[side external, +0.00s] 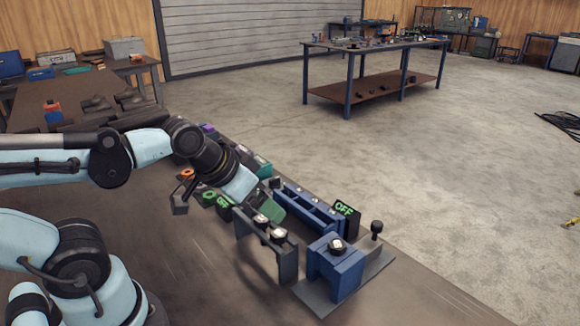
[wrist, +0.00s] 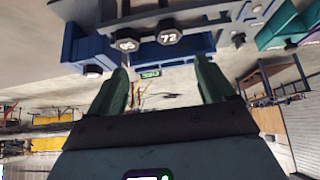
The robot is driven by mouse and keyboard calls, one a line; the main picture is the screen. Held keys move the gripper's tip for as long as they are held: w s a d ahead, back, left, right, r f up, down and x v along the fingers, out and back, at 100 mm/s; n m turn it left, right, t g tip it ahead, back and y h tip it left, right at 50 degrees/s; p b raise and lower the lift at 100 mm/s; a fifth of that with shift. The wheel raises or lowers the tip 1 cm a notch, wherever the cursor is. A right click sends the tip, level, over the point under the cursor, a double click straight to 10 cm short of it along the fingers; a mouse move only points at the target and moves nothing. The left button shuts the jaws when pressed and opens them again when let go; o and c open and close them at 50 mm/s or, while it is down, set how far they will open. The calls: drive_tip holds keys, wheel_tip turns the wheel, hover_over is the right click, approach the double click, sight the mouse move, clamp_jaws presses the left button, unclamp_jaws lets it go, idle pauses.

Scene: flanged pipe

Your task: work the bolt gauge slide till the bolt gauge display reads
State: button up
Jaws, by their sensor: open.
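A black display (side external: 345,208) with green letters reads OFF at the far end of a long blue rail (side external: 308,208), in the side view. I cannot tell for sure which part is the gauge slide. A lit display (wrist: 150,73) also shows small between my fingers in the wrist view, too small to read surely. My gripper (side external: 268,208) is behind a dark bracket and left of the blue rail. Its green fingers (wrist: 162,82) are apart with nothing between them in the wrist view. Their contact with any part is hard to judge.
The dark bracket (side external: 266,240) carries two hex-headed bolts, marked with numbers in the wrist view (wrist: 168,36). A blue block (side external: 335,266) and a black knob (side external: 376,228) stand on a grey plate close by. The front bench top is clear.

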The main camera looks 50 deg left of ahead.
drive_tip(key=shift+c, duration=1.1)
drive_tip(key=shift+w+d+r, duration=0.1)
drive_tip(key=shift+w+r, duration=0.15)
drive_tip(key=shift+c, duration=1.1)
drive_tip(key=w+r, duration=0.1)
drive_tip(key=w, duration=0.1)
drive_tip(key=w+d+r+g, duration=0.1)
drive_tip(key=w+r, duration=0.1)
drive_tip(key=w+d+r+g, duration=0.1)
drive_tip(key=r, duration=0.1)
drive_tip(key=shift+w+d+m, duration=0.25)
drive_tip(key=shift+w+m, duration=0.15)
drive_tip(key=shift+c, duration=0.6)
drive_tip(key=m+g, duration=0.2)
drive_tip(key=g, duration=0.3)
hover_over(378, 223)
wheel_tip(378, 223, down, 12)
drive_tip(key=shift+f, duration=0.2)
